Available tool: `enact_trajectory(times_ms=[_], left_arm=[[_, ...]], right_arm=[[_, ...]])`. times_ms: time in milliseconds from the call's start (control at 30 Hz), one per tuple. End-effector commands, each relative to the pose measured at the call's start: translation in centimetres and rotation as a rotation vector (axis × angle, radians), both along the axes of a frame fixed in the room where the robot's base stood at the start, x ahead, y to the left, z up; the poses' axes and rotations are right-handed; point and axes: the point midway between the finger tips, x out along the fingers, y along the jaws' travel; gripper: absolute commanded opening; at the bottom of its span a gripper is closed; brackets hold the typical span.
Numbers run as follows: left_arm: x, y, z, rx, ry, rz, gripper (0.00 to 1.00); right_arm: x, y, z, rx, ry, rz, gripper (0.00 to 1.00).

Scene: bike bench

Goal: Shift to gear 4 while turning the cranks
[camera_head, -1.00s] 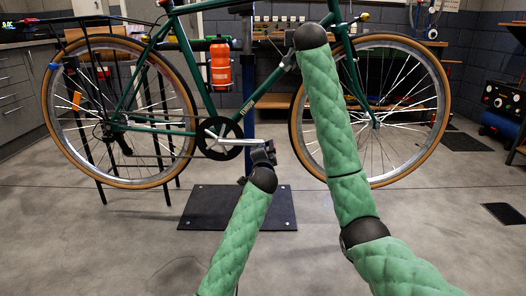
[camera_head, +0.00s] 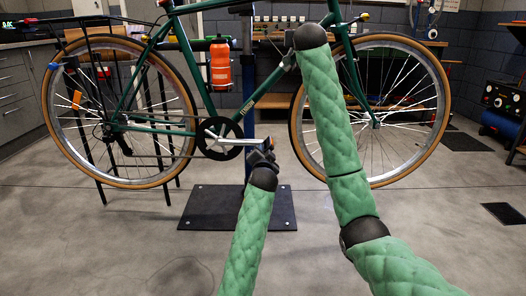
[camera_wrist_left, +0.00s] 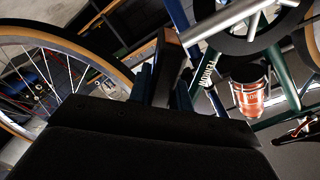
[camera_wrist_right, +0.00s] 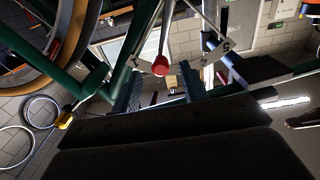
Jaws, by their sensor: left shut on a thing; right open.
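The green bike (camera_head: 190,55) is held up in a stand, side on. Its silver crank arm (camera_head: 240,141) points right, almost level, from the dark chainring (camera_head: 219,138). My left gripper (camera_head: 264,154) is shut on the pedal (camera_head: 267,144) at the crank's end. The left wrist view shows the dark pedal (camera_wrist_left: 171,40) between the fingers. My right gripper (camera_wrist_right: 162,92) is open by the frame; in the head view it is mostly hidden behind my arm. A lever with a red knob (camera_wrist_right: 161,66) shows between its fingers, apparently untouched. A pale gear dial (camera_wrist_right: 226,46) shows a 5.
An orange bottle (camera_head: 220,68) sits on the frame. The rear wheel (camera_head: 62,150) and front wheel (camera_head: 440,110) flank the cranks. A black stand plate (camera_head: 240,212) lies on the floor below. The floor in front is clear. A workbench with tools stands behind.

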Motion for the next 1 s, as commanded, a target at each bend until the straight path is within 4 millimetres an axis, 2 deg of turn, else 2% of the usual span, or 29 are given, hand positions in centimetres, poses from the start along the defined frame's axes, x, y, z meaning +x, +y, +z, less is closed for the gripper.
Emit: enact_trajectory(times_ms=[500,867,1000], left_arm=[[0.0,0.0,0.0,0.001,0.000,0.000,0.00],[0.0,0.0,0.0,0.001,-0.001,-0.001,0.00],[0.0,0.0,0.0,0.001,-0.001,-0.001,0.00]], right_arm=[[3.3,0.0,0.1,0.001,0.001,0.000,0.44],[3.7,0.0,0.1,0.000,0.000,0.000,0.44],[3.7,0.0,0.1,0.000,0.000,0.000,0.18]])
